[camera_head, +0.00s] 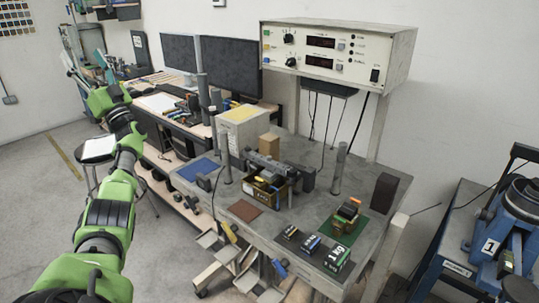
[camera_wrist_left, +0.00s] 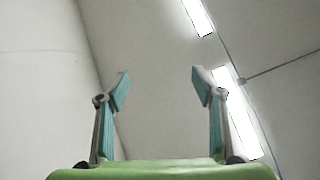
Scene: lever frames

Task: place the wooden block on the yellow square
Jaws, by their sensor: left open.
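The yellow square (camera_head: 241,113) lies flat on top of that white box, at the left rear of the bench. My left gripper (camera_head: 84,66) is raised at the upper left of the head view, well away from the block and the square. In the left wrist view my left gripper (camera_wrist_left: 160,88) is open and empty, its teal-padded fingers apart against wall and ceiling. My right gripper is not in view.
Grey posts (camera_head: 339,169), a dark brown block (camera_head: 383,193) and an item on a green square (camera_head: 353,228) crowd the bench. A large instrument (camera_head: 337,52) overhangs the back.

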